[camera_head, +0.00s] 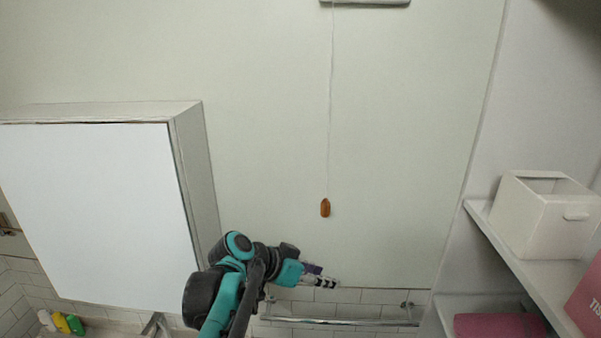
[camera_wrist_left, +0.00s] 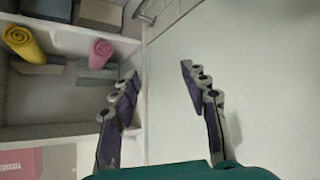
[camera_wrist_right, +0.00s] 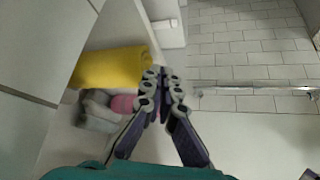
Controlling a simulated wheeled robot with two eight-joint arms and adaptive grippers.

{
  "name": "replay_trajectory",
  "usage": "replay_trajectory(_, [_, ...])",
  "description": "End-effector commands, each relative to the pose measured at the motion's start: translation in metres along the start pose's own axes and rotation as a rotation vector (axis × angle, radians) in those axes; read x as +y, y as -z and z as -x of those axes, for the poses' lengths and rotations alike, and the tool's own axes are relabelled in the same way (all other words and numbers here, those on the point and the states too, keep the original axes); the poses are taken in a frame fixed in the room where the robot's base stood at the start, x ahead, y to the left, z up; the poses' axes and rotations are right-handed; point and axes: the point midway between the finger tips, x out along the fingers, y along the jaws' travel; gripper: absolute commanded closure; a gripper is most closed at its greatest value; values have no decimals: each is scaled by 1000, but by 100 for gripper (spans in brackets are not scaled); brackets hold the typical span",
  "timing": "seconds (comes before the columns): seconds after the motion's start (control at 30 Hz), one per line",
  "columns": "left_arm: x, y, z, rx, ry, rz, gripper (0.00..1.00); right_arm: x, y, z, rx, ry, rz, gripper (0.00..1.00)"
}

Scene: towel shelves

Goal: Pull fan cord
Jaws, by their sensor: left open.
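The fan cord (camera_head: 330,105) is a thin pale string hanging down in front of the wall in the head view. An orange-brown pull (camera_head: 325,208) is at its lower end. The cord's top reaches a pale fitting (camera_head: 366,2) at the upper edge. My left gripper (camera_head: 334,283) appears below the pull in the picture, apart from it. In the left wrist view its fingers (camera_wrist_left: 158,75) are spread with nothing between them, and I cannot make out the cord there. My right gripper (camera_wrist_right: 161,78) shows only in its own wrist view, with its fingertips together and nothing visibly held.
A white cabinet (camera_head: 95,205) stands at the left. Shelves (camera_head: 515,262) at the right hold a white bin (camera_head: 545,215) and a pink box (camera_head: 588,300). A towel rail (camera_head: 340,321) runs along the tiles below. The wall around the cord is clear.

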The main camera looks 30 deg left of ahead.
Motion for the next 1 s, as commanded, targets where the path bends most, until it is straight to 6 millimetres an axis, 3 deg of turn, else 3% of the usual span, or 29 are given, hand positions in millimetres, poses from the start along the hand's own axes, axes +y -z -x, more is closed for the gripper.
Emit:
replay_trajectory(0.03, [-11, 33, 23, 37, -3, -17, 55, 0, 17, 24, 0, 0, 0, 100])
replay_trajectory(0.2, [-41, 92, 64, 160, -15, -102, 55, 0, 41, 57, 0, 0, 0, 100])
replay_trajectory(0.3, [-54, 113, 81, 213, -12, -142, 55, 0, 49, 69, 0, 0, 0, 100])
replay_trajectory(0.43, [-64, 127, 93, 253, -8, -173, 55, 0, 54, 76, 0, 0, 0, 100])
replay_trajectory(0.57, [-67, 132, 88, 265, -8, -184, 55, 0, 55, 78, 0, 0, 0, 100])
replay_trajectory(1.0, [-64, 147, 28, 263, -9, -184, 55, 0, 62, 86, 0, 0, 0, 100])
